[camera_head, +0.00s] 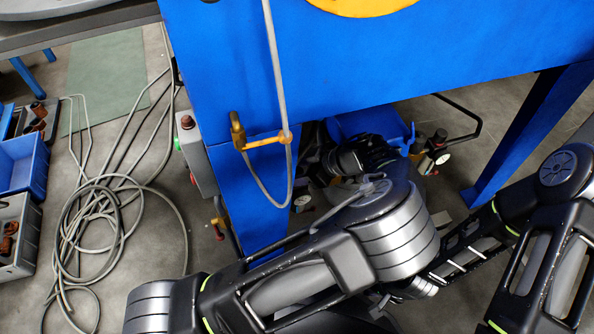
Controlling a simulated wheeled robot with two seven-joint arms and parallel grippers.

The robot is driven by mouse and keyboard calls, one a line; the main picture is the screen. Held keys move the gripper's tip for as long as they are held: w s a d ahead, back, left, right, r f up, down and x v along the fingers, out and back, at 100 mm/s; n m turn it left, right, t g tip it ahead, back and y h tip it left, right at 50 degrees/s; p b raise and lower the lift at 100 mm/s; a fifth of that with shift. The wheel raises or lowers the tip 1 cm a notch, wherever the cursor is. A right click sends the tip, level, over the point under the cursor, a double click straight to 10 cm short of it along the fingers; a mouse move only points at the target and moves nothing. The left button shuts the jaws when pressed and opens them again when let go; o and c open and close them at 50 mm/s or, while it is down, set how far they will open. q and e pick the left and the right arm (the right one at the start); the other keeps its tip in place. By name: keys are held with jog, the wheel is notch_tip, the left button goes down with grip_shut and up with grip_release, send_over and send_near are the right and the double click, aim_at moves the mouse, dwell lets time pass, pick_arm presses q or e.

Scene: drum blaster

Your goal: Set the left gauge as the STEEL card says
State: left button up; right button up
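Two small white-faced gauges show under the blue machine. The left gauge (302,203) sits low beside the blue leg, partly hidden by my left arm. The right gauge (443,158) is beside a blue vessel (372,124). Both dials are too small to read. No STEEL card shows in this view. My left arm reaches up from the bottom, and its dark wrist end (352,160) is under the machine, between the gauges. Its fingertips cannot be made out. My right arm comes in from the right and passes behind my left arm; its gripper is hidden.
The blue machine body (400,50) overhangs the space, with legs on both sides. A grey hose (275,70) hangs in front through a yellow bracket (263,141). Coiled cables (100,225) and parts bins (22,165) lie on the left floor. A black handle (465,112) is at right.

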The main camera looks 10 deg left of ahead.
pick_arm(q)
grip_shut()
dwell(0.3)
jog(key=shift+r+m+t+p, duration=0.1)
jog(key=shift+m+t+p, duration=0.2)
jog(key=shift+m+t, duration=0.15)
jog(key=shift+m, duration=0.35)
jog(key=shift+s+m+t+h+p, duration=0.1)
jog(key=shift+m+t+h+p, duration=0.45)
jog(key=shift+m+t, duration=0.5)
jog(key=m, duration=0.1)
jog(key=m+t+h, duration=0.1)
jog(key=m, duration=0.1)
jog(key=shift+t+h, duration=0.25)
jog(key=shift+t, duration=0.05)
jog(key=shift+m+t+h, duration=0.6)
jog(key=shift+m+h, duration=0.1)
jog(key=shift+m, duration=0.65)
